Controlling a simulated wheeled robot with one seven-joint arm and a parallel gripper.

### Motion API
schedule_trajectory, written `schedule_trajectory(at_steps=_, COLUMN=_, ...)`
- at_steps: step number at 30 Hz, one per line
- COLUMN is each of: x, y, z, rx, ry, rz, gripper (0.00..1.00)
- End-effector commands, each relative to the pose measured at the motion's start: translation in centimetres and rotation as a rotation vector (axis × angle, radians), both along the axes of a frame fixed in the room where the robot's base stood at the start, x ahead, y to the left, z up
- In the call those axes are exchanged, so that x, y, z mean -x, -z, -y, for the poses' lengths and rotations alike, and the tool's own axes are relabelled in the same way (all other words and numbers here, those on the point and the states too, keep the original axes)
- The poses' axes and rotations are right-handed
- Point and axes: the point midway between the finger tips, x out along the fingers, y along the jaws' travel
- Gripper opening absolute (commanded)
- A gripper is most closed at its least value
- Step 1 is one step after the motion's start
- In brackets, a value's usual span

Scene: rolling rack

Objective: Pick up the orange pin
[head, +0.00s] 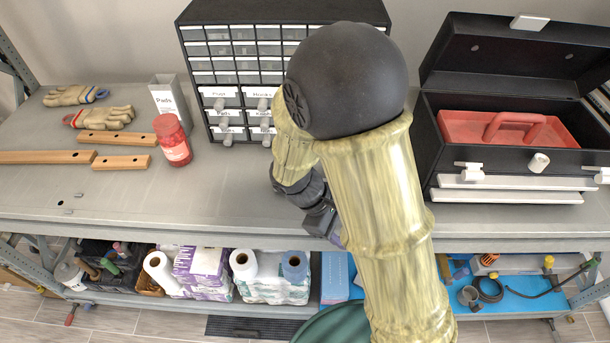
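I cannot make out an orange pin in the head view; my own arm covers part of the bench and may hide it. My gripper (322,220) hangs near the front edge of the bench top (230,200), left of my large forearm link. Its fingertips are mostly hidden behind that link, so I cannot tell whether it is open or shut, or whether it holds anything.
A black drawer cabinet (232,55) stands at the back. An open black toolbox (430,150) with a red tray (460,124) is at right.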

Motion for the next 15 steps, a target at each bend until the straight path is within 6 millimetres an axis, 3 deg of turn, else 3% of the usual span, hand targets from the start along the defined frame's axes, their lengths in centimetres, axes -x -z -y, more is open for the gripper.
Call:
schedule_trajectory(at_steps=8, x=-2.8, y=2.0, z=-5.5, rx=0.435, ry=-0.505, rz=-0.094, gripper=0.51)
schedule_trajectory(at_steps=15, x=-4.4, y=2.4, z=-13.9, rx=0.849, ry=-0.893, rz=-0.039, gripper=0.51)
